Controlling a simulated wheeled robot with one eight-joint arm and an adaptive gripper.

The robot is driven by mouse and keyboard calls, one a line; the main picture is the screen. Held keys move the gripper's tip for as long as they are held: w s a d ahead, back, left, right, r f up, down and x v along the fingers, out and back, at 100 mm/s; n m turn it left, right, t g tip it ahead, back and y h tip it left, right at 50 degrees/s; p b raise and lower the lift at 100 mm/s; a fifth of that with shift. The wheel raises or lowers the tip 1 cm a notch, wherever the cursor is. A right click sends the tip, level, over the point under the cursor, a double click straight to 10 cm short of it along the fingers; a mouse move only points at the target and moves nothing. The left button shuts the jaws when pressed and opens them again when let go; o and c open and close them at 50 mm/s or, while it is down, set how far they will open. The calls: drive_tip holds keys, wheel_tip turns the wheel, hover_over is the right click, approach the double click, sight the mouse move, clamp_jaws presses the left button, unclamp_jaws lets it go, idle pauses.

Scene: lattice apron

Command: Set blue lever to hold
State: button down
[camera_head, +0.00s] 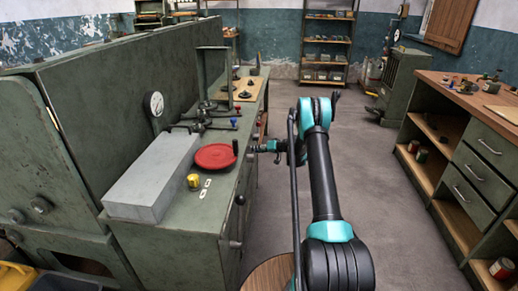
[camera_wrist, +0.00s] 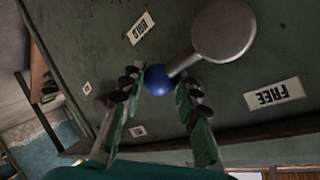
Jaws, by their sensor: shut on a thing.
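The blue lever (camera_wrist: 157,79) has a round blue knob on a short grey arm that runs to a round grey hub (camera_wrist: 224,30) on a dark green panel. The knob sits between the fingertips of my gripper (camera_wrist: 160,82), which is shut on it. A label reading HOLD (camera_wrist: 142,28), turned in the picture, lies up and left of the knob. A label reading FREE (camera_wrist: 274,95), upside down, lies right of and below the hub. In the head view my gripper (camera_head: 257,147) is at the bench front; the lever cannot be made out there.
The green bench (camera_head: 205,215) carries a grey block (camera_head: 153,178), a red disc (camera_head: 216,156), a yellow-topped item (camera_head: 193,182) and several small valves. A dark-knobbed handle (camera_head: 239,201) sticks out of its front. The aisle floor (camera_head: 380,180) is clear, with shelves at right.

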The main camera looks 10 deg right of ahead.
drive_tip(key=shift+f+m+g, duration=0.7)
drive_tip(key=shift+f, duration=0.2)
drive_tip(key=shift+s+f+m+g, duration=0.1)
drive_tip(key=shift+f+m+g, duration=0.6)
drive_tip(key=shift+f+g, duration=0.1)
drive_tip(key=c, duration=1.4)
unclamp_jaws()
drive_tip(key=shift+d, duration=0.1)
drive_tip(key=v, duration=1.2)
